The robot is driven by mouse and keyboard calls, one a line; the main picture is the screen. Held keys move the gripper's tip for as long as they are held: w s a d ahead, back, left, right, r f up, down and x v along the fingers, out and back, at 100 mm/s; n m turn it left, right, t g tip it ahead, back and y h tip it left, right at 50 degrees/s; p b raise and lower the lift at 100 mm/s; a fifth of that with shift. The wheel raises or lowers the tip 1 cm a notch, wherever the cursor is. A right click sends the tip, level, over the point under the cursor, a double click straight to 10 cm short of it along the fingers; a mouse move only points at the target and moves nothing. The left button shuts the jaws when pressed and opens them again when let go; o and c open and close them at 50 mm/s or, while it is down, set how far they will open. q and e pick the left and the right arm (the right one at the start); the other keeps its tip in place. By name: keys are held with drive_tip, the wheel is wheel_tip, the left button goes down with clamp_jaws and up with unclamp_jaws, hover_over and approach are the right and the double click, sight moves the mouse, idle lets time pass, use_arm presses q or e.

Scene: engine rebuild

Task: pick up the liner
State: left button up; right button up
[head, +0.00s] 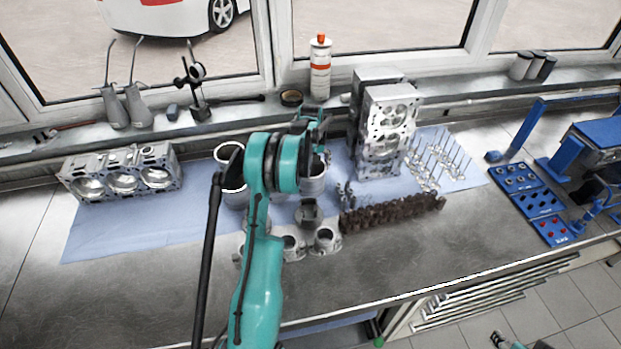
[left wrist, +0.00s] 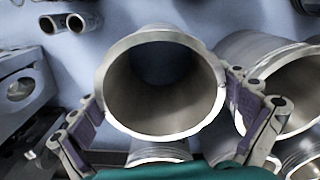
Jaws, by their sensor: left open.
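In the left wrist view a grey metal liner (left wrist: 190,100), an open cylinder, stands with its round mouth facing the camera. My left gripper (left wrist: 163,100) is open, with one finger on each side of this liner. The right-hand finger looks very close to its wall; contact is unclear. A second liner (left wrist: 252,50) stands just to the right, partly cut off. My left arm hides the jaws there.
Pistons (head: 325,240) stand just in front of the liners. A dark camshaft-like part (head: 392,214) and a cylinder head (head: 385,125) are to the right, with upright valves (head: 438,160) beyond. An engine block part (head: 120,172) lies left. The bench front (head: 440,260) is clear.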

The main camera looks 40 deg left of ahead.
use_arm(q)
drive_tip(key=c, duration=1.2)
drive_tip(key=shift+o, duration=0.2)
drive_tip(key=shift+r, duration=0.1)
